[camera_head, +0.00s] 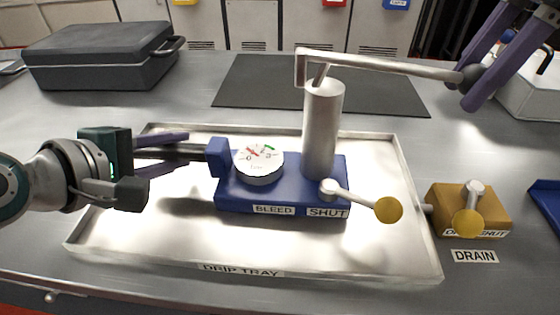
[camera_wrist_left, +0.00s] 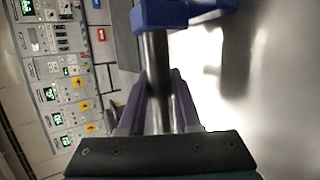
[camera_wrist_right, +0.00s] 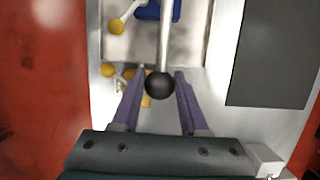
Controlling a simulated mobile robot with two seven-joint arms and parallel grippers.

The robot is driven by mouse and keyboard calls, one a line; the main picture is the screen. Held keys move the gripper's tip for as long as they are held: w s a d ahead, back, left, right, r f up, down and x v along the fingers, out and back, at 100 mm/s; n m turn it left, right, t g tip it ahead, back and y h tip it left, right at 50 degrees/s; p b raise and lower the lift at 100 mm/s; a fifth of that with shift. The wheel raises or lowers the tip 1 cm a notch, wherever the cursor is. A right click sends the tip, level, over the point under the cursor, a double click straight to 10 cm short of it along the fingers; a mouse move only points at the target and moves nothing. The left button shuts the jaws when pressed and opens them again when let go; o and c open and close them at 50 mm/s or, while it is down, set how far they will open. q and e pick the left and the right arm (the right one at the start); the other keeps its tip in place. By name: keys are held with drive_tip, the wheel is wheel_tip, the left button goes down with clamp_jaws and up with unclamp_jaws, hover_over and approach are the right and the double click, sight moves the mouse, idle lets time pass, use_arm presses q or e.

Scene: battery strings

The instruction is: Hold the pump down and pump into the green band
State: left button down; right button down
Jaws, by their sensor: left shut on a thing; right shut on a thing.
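The pump has a blue base (camera_head: 235,196), a grey upright cylinder (camera_head: 322,130) and a long lever (camera_head: 400,67) ending in a black knob (camera_wrist_right: 159,86). A round white gauge (camera_head: 258,163) on the base has a small green band and red marks; its needle is too small to read surely. My right gripper (camera_wrist_right: 160,72) is shut on the lever's knob, which is raised at the right. The bleed valve's yellow-knobbed handle (camera_head: 388,209) stands by a SHUT label.
The pump sits in a shallow drip tray (camera_head: 150,252). A brass drain valve block (camera_head: 447,200) with a SHUT label is right of it. A dark case (camera_head: 100,60) and black mat (camera_head: 240,85) lie behind. A blue tray edge (camera_head: 545,200) is at the far right.

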drive_tip(key=shift+w+d+r, duration=0.1)
drive_tip(key=shift+r, duration=0.1)
drive_tip(key=shift+r, duration=1.95)
drive_tip(key=shift+a+r, duration=0.2)
drive_tip(key=shift+r, duration=0.3)
drive_tip(key=shift+d+f, duration=0.15)
drive_tip(key=shift+f, duration=2.1)
